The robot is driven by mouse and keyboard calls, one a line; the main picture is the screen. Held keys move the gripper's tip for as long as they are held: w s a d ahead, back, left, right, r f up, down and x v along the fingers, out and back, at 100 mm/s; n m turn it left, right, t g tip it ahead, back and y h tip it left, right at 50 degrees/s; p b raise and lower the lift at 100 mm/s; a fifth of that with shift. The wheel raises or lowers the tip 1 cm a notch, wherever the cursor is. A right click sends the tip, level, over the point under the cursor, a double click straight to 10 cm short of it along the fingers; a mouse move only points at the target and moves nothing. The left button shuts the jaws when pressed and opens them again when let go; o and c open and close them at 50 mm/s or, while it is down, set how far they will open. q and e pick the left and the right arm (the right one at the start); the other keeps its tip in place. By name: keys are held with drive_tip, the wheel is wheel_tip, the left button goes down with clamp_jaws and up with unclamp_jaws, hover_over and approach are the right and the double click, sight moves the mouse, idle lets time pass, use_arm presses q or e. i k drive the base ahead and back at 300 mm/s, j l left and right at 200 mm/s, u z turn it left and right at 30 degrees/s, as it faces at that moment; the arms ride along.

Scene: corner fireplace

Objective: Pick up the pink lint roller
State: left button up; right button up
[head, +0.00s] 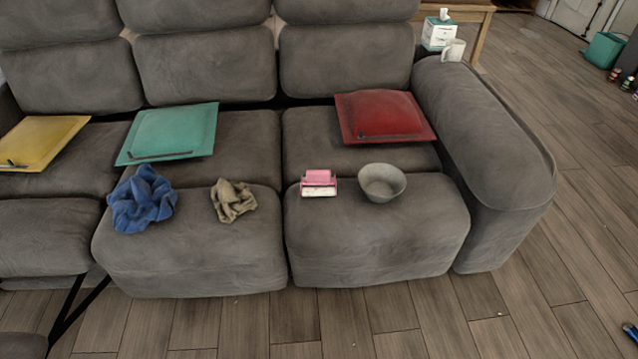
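The pink lint roller (319,177) lies on the front part of the grey sofa seat, right of the gap between two seat sections. Its upper part is pink and a white part shows at its front. It is fully visible, with nothing on top of it. Neither of my grippers shows in the head view.
A grey bowl (382,183) stands just right of the roller. A crumpled tan cloth (233,201) and a blue cloth (143,199) lie to its left. Red (384,116), teal (170,133) and yellow (40,141) cushions lie behind. Wooden floor (350,325) in front looks mostly clear.

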sight(320, 182)
drive_tip(key=i+l, duration=0.35)
drive_tip(key=i+l+u, duration=0.2)
drive_tip(key=u, duration=0.3)
drive_tip(key=i+l+u, duration=0.1)
drive_tip(key=l+u, duration=0.4)
